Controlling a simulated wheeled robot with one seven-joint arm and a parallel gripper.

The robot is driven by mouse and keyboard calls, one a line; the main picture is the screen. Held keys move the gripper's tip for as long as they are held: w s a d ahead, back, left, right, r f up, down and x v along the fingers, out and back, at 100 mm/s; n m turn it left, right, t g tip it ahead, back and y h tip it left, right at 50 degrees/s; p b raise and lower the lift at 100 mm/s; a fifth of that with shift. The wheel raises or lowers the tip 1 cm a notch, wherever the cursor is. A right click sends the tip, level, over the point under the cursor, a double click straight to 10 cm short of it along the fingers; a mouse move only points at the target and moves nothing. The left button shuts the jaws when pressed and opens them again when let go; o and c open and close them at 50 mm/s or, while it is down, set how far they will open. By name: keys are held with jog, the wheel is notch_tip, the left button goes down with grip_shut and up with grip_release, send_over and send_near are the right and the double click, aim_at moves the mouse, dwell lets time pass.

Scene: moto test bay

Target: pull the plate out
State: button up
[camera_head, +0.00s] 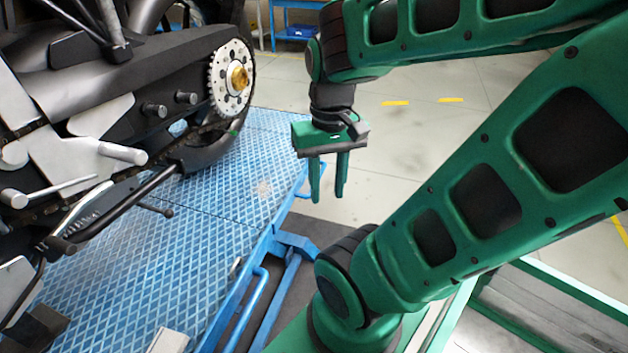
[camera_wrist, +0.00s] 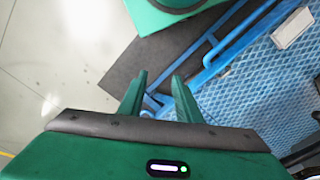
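My gripper (camera_head: 328,190) hangs with its fingers down beside the right edge of the blue lift platform (camera_head: 205,235). Its two green fingers are apart with nothing between them; the gap also shows in the wrist view (camera_wrist: 158,84). A pale, flat-topped rectangular piece (camera_head: 169,342) lies at the platform's near right edge. A similar pale piece shows at the upper right of the wrist view (camera_wrist: 293,28), well apart from the fingers. I cannot tell for sure whether this is the plate.
A motorcycle (camera_head: 100,100) with a toothed rear sprocket (camera_head: 231,78) stands on the platform. A blue rail (camera_head: 247,308) runs along the platform's side. A blue bench with a bin (camera_head: 300,32) stands far back. Open grey floor (camera_head: 420,150) lies behind my arm.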

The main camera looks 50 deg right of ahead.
jog(key=w+d+f+m+t+y, duration=0.1)
jog(key=w+d+f+t+y, duration=0.15)
jog(key=w+d+f, duration=0.45)
jog(key=w+d+f+m+t+y, duration=0.1)
jog(key=w+d+f+y, duration=0.4)
jog(key=f, duration=0.5)
jog(key=s+d+f+m+t+h, duration=0.1)
jog(key=d+f+m+t, duration=0.15)
jog(key=d+t, duration=0.35)
jog(key=s+d+f+m+t+h, duration=0.1)
jog(key=d+m+t, duration=0.2)
jog(key=d+t, duration=0.3)
jog(key=shift+n+g, duration=0.25)
jog(key=shift+g, duration=0.2)
jog(key=x, duration=1)
jog(key=shift+w+d+f, duration=0.15)
jog(key=shift+w+d, duration=0.05)
jog(key=shift+w, duration=0.2)
grip_shut()
